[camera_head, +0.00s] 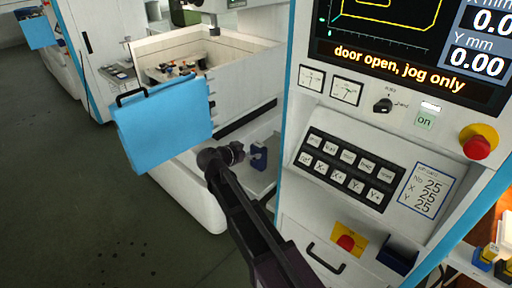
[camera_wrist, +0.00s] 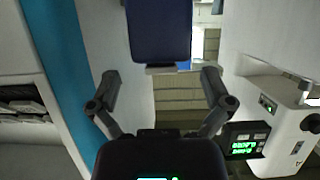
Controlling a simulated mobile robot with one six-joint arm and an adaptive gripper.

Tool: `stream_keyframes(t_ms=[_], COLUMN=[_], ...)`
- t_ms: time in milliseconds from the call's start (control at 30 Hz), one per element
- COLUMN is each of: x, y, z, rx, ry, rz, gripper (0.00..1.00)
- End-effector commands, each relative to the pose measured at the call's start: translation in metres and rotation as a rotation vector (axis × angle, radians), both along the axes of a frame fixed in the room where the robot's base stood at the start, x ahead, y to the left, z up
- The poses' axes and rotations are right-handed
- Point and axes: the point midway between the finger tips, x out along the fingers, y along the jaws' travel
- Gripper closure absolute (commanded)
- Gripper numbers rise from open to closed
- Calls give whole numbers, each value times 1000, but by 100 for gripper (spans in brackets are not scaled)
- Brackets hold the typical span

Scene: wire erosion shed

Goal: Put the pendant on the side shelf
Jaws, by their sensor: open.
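A small dark-blue block (camera_head: 259,156) is at the side of the white machine, just right of my gripper (camera_head: 238,152) in the head view. In the wrist view a dark-blue block (camera_wrist: 160,30) with a pale lower edge shows at the top, ahead of my gripper (camera_wrist: 160,74). My gripper is open and empty, its fingers spread wider than this block; I see no contact. I cannot tell whether this block is the pendant or its holder. A grey ledge (camera_head: 262,178) below it may be the side shelf; I cannot be sure.
A control cabinet with buttons (camera_head: 345,168) and a screen (camera_head: 405,40) stands close on the right. A light-blue door panel (camera_head: 165,122) with a black handle is at left. A dark-blue pocket (camera_head: 397,254) is low on the cabinet. Open floor (camera_head: 65,190) lies left.

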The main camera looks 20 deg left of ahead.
Motion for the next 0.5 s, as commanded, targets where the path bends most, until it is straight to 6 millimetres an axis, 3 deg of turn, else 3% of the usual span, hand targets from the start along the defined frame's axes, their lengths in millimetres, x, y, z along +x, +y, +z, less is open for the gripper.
stream_keyframes(t_ms=[200,500], x=[-33,-57], y=[13,24], z=[17,26], rx=[1,1], ry=[0,0], rz=[2,1], gripper=[0,0])
